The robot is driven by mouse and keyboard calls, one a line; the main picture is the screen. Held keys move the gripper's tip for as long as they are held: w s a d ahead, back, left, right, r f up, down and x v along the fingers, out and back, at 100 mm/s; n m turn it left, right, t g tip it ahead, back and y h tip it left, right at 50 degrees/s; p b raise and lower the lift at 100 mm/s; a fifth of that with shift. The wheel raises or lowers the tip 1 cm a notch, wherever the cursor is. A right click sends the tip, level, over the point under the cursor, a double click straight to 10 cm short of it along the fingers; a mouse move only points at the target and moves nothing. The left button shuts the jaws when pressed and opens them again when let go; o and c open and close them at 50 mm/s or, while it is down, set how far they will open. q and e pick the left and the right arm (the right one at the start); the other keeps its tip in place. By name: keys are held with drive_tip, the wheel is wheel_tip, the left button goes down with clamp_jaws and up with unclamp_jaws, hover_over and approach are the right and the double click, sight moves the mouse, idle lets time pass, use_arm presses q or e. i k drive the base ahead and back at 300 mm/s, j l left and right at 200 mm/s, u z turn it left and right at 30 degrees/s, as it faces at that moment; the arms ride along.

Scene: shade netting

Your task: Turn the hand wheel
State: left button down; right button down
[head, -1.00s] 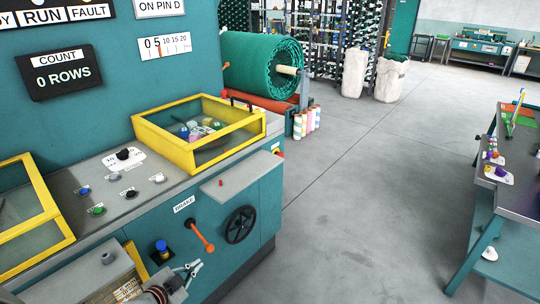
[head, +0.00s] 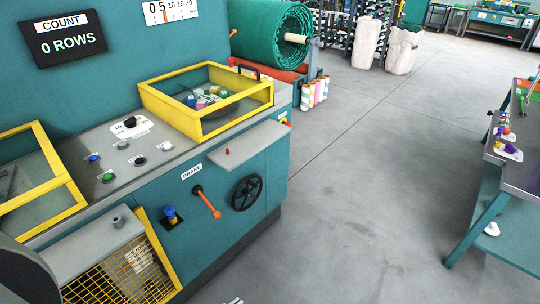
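The hand wheel (head: 247,192) is a black spoked wheel on the teal front panel of the machine, below a small grey shelf. The orange brake lever (head: 207,201) is just left of it, under the BRAKE label. Nothing touches the wheel. Only a small light tip of a gripper shows at the bottom edge of the head view, well below the wheel; I cannot tell which gripper it is or whether it is open. A dark rounded shape, likely part of my arm, shows at the lower left edge.
A yellow-framed clear box (head: 205,105) sits on the machine top. A yellow mesh guard (head: 125,268) is at lower left, with a blue-topped knob (head: 171,215) beside it. A workbench (head: 520,150) stands at right. The grey floor (head: 360,200) between is clear.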

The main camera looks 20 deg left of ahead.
sight(246, 192)
drive_tip(key=u, duration=1.3)
drive_tip(key=i+l+u, duration=0.15)
drive_tip(key=l, duration=0.25)
drive_tip(key=i+l+u, duration=0.15)
drive_tip(key=l, duration=0.3)
